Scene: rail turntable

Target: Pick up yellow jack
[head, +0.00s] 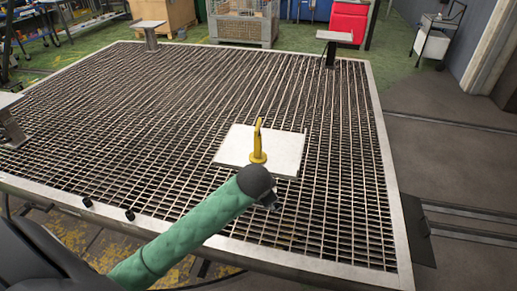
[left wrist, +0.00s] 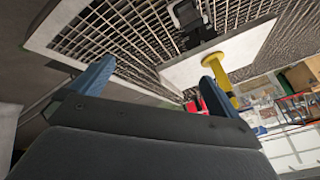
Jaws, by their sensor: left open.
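The yellow jack (head: 257,144) stands upright on a white square plate (head: 228,151) on the grated platform. My left gripper (head: 270,203) is at the near side of the plate, just in front of the jack, and shows only in part there. In the left wrist view, the blue fingers of my left gripper (left wrist: 158,62) are spread and empty. The jack (left wrist: 221,76) shows beside and partly behind the right-hand finger there, with no clear contact. My right gripper is not in view.
The grated platform (head: 160,110) has a pale metal rim. Small plates on posts stand at its back left (head: 149,30), back right (head: 333,38) and left (head: 8,115). A wire crate (head: 242,25) and a red cabinet (head: 348,20) stand behind. The grating around the white plate is clear.

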